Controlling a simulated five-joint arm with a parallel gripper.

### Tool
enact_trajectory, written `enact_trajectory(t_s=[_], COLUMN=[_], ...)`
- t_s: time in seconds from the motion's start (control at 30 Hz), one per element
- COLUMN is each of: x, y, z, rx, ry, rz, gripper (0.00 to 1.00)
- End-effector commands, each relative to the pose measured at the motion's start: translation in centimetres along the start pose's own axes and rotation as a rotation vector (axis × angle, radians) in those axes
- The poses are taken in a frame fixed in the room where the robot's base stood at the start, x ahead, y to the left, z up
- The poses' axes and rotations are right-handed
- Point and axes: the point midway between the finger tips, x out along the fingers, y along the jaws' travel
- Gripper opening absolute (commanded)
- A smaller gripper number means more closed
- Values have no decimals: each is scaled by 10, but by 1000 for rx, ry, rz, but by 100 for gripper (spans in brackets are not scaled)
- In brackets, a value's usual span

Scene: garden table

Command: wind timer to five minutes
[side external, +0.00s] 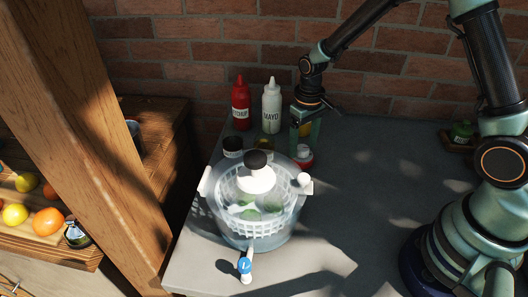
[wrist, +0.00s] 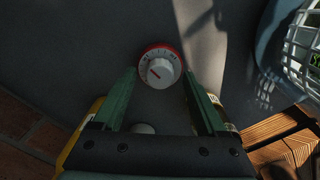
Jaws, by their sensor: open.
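The timer (wrist: 160,68) is a round dial with a red rim, a white scale ring and a pale knob with a red pointer line. In the wrist view it lies ahead of my gripper (wrist: 158,78), between the two fingertips. The fingers are apart, with one on each side of the knob, and no contact shows. In the side view the timer (side external: 303,157) stands on the grey table behind the salad spinner, and my gripper (side external: 303,140) points down right over it. The scale numbers are too small to read.
A clear salad spinner (side external: 252,205) with a white basket stands in front of the timer. Ketchup (side external: 240,105) and mayo (side external: 271,107) bottles stand behind, near the brick wall. A blue-and-white tool (side external: 246,267) lies at the front edge. The table's right side is mostly clear.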

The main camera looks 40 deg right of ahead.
Motion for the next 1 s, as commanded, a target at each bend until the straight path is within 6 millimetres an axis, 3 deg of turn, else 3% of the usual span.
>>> enact_trajectory(t_s=[0.6,1.0], x=[-105,-118], y=[0,0], z=[-1,0], rx=[0,0], ry=[4,1], rz=[0,0], gripper=[75,75])
